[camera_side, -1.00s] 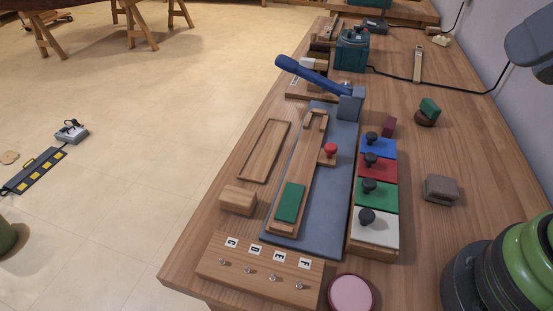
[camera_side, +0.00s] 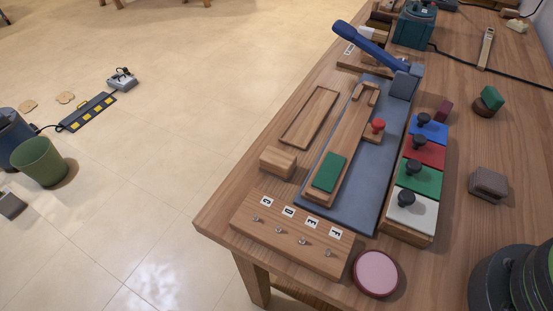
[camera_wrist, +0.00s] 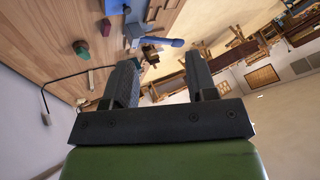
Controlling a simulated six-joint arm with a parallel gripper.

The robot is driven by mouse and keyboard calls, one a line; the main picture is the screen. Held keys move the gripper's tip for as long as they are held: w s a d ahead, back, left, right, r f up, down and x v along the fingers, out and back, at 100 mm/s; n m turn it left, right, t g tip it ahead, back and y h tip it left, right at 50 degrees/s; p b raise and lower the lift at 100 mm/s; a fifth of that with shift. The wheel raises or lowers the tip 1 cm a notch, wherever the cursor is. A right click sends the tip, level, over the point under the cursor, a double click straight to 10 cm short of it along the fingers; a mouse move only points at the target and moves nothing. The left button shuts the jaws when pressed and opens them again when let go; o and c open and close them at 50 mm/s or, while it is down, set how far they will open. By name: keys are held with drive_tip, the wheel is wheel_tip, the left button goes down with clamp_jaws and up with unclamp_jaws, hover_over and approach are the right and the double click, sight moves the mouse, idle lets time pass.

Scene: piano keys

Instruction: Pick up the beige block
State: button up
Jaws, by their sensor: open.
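A tan, beige-looking wooden block (camera_side: 278,162) lies near the left edge of the workbench in the side view, beside the shallow wooden tray and behind the board with letter tags. Nothing holds it. My gripper (camera_wrist: 162,70) shows in the wrist view with its two dark fingers spread wide and nothing between them. It points across the room and the far part of the bench. The block cannot be made out in the wrist view, and my gripper is outside the side view, so their distance is unclear.
An empty shallow wooden tray (camera_side: 309,117) lies behind the block. A lettered board (camera_side: 290,238) with metal pegs is in front. A blue-grey mat (camera_side: 358,205) with a long wooden piece, coloured knobbed blocks (camera_side: 414,201) and a pink disc (camera_side: 376,272) lie to the right.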

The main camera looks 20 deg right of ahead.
drive_tip(key=o, duration=0.3)
drive_tip(key=shift+o, duration=0.2)
drive_tip(key=shift+w, duration=0.1)
drive_tip(key=n+g+y, duration=0.1)
drive_tip(key=n+g, duration=0.3)
drive_tip(key=n, duration=0.9)
hover_over(279, 157)
drive_tip(key=s+d, duration=0.1)
wheel_tip(279, 157, down, 24)
drive_tip(key=shift+s+f, duration=0.1)
drive_tip(key=shift+f, duration=0.1)
drive_tip(key=shift+x, duration=3.15)
